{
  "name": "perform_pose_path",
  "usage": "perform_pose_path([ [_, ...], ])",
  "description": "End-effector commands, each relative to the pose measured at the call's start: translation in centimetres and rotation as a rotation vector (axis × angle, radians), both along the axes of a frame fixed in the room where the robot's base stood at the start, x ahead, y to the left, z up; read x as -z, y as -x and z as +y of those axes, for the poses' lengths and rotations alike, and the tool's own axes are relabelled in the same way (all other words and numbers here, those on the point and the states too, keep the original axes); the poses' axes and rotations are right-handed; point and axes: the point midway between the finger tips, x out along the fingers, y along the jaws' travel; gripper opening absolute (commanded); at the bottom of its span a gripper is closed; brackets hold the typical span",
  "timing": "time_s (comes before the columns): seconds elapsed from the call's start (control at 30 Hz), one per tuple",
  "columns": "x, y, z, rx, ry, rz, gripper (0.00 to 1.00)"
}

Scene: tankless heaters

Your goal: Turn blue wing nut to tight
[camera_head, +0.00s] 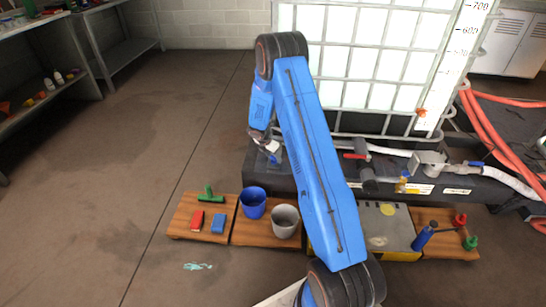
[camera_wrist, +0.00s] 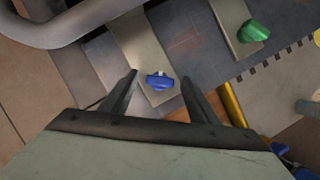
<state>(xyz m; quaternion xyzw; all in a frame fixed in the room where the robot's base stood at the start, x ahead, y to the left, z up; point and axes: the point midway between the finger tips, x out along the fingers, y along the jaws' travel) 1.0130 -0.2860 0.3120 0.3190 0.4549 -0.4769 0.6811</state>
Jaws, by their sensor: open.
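The blue wing nut (camera_wrist: 160,82) sits on a narrow grey plate (camera_wrist: 140,45) in the wrist view. It lies in the gap between the two fingers of my gripper (camera_wrist: 160,77), which are open and apart from it on both sides. The wrist view does not show clearly how far the nut is from the fingertips in depth.
A green wing nut (camera_wrist: 254,31) sits on a neighbouring plate. A grey pipe (camera_wrist: 75,22) runs close at upper left in the wrist view. A blue bucket (camera_head: 253,203) and a grey bucket (camera_head: 285,222) stand below.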

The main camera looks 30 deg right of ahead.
Motion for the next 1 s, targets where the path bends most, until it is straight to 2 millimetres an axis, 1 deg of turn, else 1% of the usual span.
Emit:
perform_pose_path([
  [0.1, -0.01, 0.01, -0.01, 0.000, 0.000, 0.000, 0.55],
  [0.13, -0.01, 0.01, -0.01, 0.000, 0.000, 0.000, 0.52],
  [0.17, -0.01, 0.01, -0.01, 0.000, 0.000, 0.000, 0.45],
  [0.2, -0.01, 0.01, -0.01, 0.000, 0.000, 0.000, 0.36],
  [0.3, -0.02, 0.01, 0.00, 0.000, 0.000, 0.000, 0.13],
  [0.67, -0.01, -0.01, 0.01, 0.041, 0.001, 0.002, 0.14],
  [0.87, 0.04, -0.13, 0.03, 0.153, 0.000, 0.001, 0.14],
  [1.0, 0.03, -0.25, 0.04, 0.271, 0.000, 0.000, 0.14],
])
